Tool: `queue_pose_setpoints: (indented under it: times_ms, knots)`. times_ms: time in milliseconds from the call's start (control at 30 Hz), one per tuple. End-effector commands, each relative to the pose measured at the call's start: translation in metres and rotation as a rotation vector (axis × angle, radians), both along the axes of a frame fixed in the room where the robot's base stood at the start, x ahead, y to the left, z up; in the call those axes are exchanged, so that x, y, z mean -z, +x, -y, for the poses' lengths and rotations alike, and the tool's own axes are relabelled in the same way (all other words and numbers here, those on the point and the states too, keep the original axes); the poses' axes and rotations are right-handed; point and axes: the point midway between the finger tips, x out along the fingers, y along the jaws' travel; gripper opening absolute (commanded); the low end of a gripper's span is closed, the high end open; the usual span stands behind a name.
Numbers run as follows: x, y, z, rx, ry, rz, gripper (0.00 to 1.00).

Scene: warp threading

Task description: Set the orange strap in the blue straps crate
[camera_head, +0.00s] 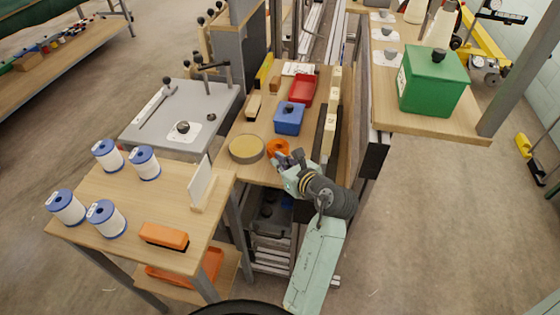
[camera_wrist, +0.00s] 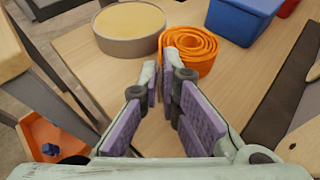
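The orange strap (camera_head: 277,148) is a rolled coil lying on the wooden table. In the wrist view the orange strap (camera_wrist: 192,50) sits just beyond my fingertips. The blue straps crate (camera_head: 289,119) stands a little behind the strap, and a dark knob shows at its top. Part of the blue crate (camera_wrist: 243,18) shows at the top right of the wrist view. My gripper (camera_head: 290,158) is low over the table on the near side of the strap. Its purple-padded fingers (camera_wrist: 162,82) are apart with a narrow empty gap, and they hold nothing.
A round yellow-topped tin (camera_head: 246,149) stands left of the strap. A red tray (camera_head: 302,90) is behind the blue crate. A long rail with pale blocks (camera_head: 328,128) borders the right side. A side table (camera_head: 130,190) with spools is at the left. Bare tabletop surrounds the strap's near side.

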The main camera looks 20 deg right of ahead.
Motion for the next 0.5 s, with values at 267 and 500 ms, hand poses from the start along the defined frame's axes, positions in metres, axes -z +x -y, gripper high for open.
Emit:
queue_pose_setpoints:
  times_ms: [267,500]
  knots:
    - [0.0045,-0.0001,0.0002,0.000,0.001,0.000,0.00]
    - [0.0033,-0.0001,0.0002,0.000,0.001,-0.001,0.20]
